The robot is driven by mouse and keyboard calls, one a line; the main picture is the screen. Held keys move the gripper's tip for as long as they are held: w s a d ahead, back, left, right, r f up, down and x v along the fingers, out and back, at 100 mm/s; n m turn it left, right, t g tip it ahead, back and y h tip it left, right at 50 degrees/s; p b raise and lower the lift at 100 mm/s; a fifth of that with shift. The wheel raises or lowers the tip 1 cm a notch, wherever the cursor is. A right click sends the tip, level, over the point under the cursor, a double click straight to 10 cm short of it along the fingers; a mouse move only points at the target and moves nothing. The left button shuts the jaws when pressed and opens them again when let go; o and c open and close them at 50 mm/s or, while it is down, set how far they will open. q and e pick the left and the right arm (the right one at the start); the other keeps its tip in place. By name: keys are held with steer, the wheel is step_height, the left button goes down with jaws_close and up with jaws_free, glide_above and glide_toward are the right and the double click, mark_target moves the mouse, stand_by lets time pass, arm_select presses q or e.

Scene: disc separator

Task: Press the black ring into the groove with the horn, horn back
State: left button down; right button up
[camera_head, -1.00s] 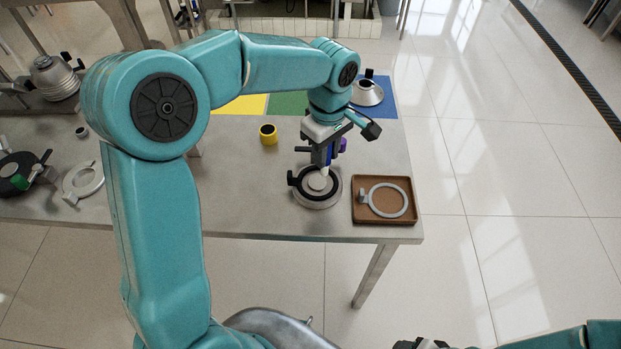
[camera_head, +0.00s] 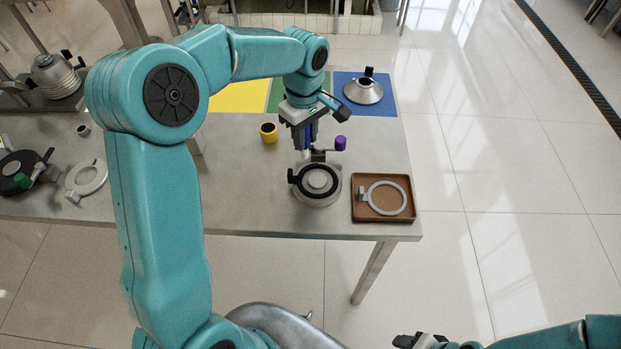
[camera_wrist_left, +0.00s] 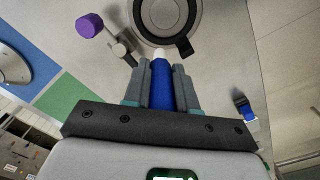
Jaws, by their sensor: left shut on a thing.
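The black ring (camera_head: 320,181) lies on a round grey metal disc base (camera_head: 322,203), with its tab at the left in the head view. The ring also shows at the top of the left wrist view (camera_wrist_left: 205,14). I cannot tell how deep it sits in the groove. My left gripper (camera_head: 306,143) is shut on a blue horn (camera_wrist_left: 160,84) with a white tip. The tip is just behind the ring and apart from it in the head view. My right gripper (camera_head: 418,341) is at the bottom edge, partly cut off; its jaws are unclear.
A purple knob (camera_head: 341,143) on a metal arm stands behind the disc base. A brown tray (camera_head: 410,214) holding a grey ring (camera_head: 387,198) is to the right. A yellow cup (camera_head: 269,132) stands left; a metal cone (camera_head: 363,92) is on the blue area. The front table is clear.

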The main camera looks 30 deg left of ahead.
arm_select(q)
steer(key=shift+f+b, duration=1.55)
steer(key=shift+f, duration=0.6)
steer(key=shift+f, duration=0.15)
step_height(320, 180, up, 5)
steer(key=p, duration=0.3)
steer(key=shift+p, duration=0.35)
steer(key=shift+w, duration=0.1)
step_height(320, 180, up, 4)
steer(key=p, duration=0.3)
glide_above(306, 169)
